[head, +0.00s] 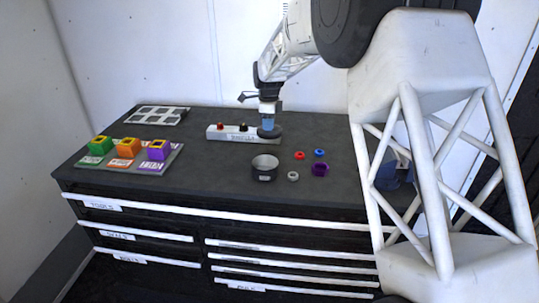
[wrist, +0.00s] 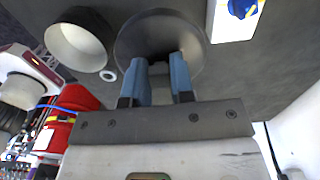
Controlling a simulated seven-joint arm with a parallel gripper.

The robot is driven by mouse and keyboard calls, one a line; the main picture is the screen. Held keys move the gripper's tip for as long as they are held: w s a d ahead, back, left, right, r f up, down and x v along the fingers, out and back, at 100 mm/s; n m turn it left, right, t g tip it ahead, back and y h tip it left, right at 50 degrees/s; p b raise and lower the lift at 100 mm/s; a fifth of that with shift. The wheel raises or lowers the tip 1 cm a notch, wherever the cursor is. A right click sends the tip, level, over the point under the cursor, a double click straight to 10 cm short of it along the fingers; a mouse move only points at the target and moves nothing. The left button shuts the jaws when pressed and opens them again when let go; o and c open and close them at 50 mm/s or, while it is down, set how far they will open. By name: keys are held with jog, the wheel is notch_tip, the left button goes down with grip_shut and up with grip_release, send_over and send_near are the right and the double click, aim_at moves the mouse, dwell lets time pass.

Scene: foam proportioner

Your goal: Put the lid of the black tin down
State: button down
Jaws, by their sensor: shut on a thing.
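The black tin (head: 264,175) stands open on the dark bench top, its pale inside showing. It also shows at the upper left of the wrist view (wrist: 80,40). The round dark lid (head: 269,133) is behind the tin, apart from it, at the right end of the white box. My gripper (head: 268,125) points down with its blue fingers shut on the lid. In the wrist view the fingers (wrist: 162,65) grip the middle of the lid (wrist: 195,42). I cannot tell whether the lid touches the bench.
A white box with knobs (head: 216,134) lies beside the lid. Red (head: 299,155), blue (head: 320,153), grey (head: 293,176) and purple (head: 320,170) small parts lie right of the tin. A tray with coloured blocks (head: 175,158) is at left. The bench between is clear.

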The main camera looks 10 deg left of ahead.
aim_at(269, 135)
jog(key=shift+f, duration=0.1)
jog(key=shift+f, duration=2.45)
jog(key=shift+f, duration=0.1)
jog(key=shift+f, duration=2.35)
jog(key=shift+f, duration=0.1)
jog(key=c, duration=1)
grip_release()
notch_tip(269, 135, up, 12)
jog(key=shift+r, duration=0.1)
